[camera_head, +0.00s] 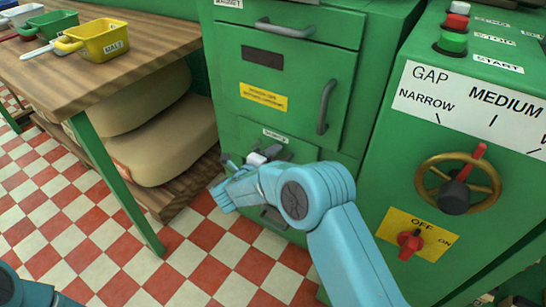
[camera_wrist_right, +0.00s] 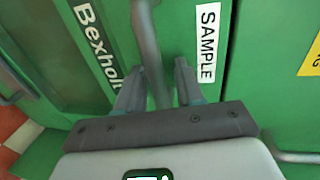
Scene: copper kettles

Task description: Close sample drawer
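The sample drawer is in the green cabinet, low at the centre of the head view, with a small white label (camera_head: 276,135) on its front. In the right wrist view its SAMPLE label (camera_wrist_right: 208,42) is right of a grey bar handle (camera_wrist_right: 148,40). My right gripper (camera_head: 262,156) is at the drawer front, and my arm hides much of it. In the wrist view its two fingers (camera_wrist_right: 158,85) stand apart, with the bar between them and a gap on the right side. I cannot tell whether they touch it, or how far out the drawer stands. My left gripper is out of view.
A cabinet door with a vertical handle (camera_head: 326,106) is above, under a top drawer handle (camera_head: 285,29). A control box with a brass wheel (camera_head: 458,184) and red knob (camera_head: 410,243) stands right. A wooden table (camera_head: 110,70) is left. Checkered floor (camera_head: 190,255) is clear.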

